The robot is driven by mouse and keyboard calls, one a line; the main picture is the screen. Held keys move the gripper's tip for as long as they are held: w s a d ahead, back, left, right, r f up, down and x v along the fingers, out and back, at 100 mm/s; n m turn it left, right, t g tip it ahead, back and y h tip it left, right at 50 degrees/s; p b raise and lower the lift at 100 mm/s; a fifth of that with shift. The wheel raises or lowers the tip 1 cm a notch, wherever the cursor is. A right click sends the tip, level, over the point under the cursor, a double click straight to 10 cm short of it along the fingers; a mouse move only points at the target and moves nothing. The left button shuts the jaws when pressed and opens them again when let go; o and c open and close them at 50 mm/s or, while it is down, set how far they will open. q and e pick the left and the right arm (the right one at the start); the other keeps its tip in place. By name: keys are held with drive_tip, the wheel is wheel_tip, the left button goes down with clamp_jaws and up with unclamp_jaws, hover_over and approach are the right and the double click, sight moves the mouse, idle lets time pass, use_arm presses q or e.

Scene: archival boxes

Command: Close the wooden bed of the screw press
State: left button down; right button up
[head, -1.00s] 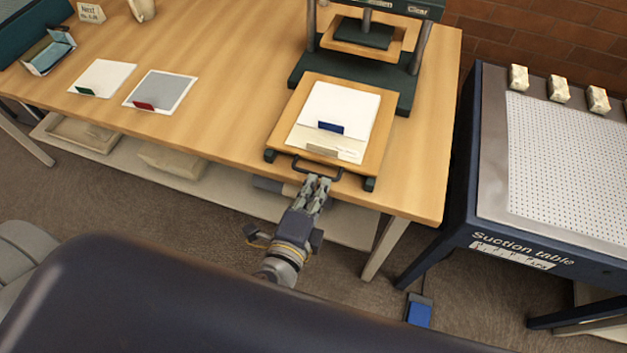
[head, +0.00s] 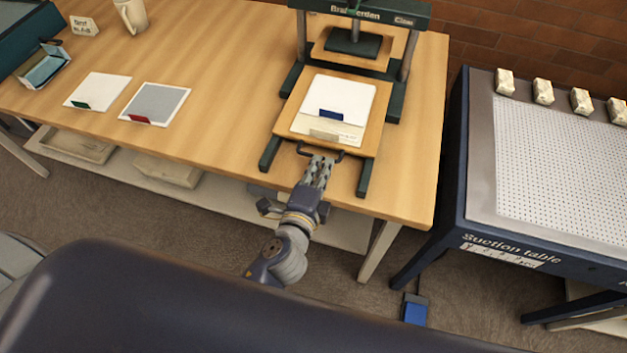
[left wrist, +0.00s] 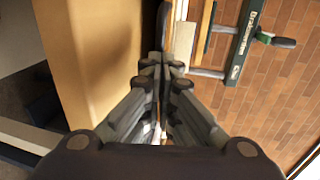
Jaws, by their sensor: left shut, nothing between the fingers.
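The screw press (head: 362,12) is dark green and stands at the table's back edge. Its wooden bed (head: 371,138) sticks out in front on two green rails and bears white sheets with a blue tab (head: 331,114). The rails' front ends (head: 365,180) extend past the bed's front edge. A dark handle (head: 322,151) is on that edge. My left gripper (head: 320,162) is shut and empty, its fingertips at the handle; whether they touch cannot be told. In the left wrist view the shut fingers (left wrist: 164,62) point toward the handle and the press crossbar (left wrist: 242,42).
Left on the table (head: 225,80) lie a white sheet with a green tab (head: 100,89), a grey one with a red tab (head: 157,102), a mug (head: 131,15) and a blue tray (head: 44,66). The suction table (head: 560,150) stands right, across a gap.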

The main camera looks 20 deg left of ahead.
sight(336, 124)
use_arm(q)
drive_tip(key=w, duration=1.2)
drive_tip(key=shift+d+p, duration=0.2)
drive_tip(key=shift+p, duration=0.2)
drive_tip(key=shift+w, duration=0.2)
drive_tip(key=shift+r, duration=0.15)
drive_tip(key=shift+r, duration=0.15)
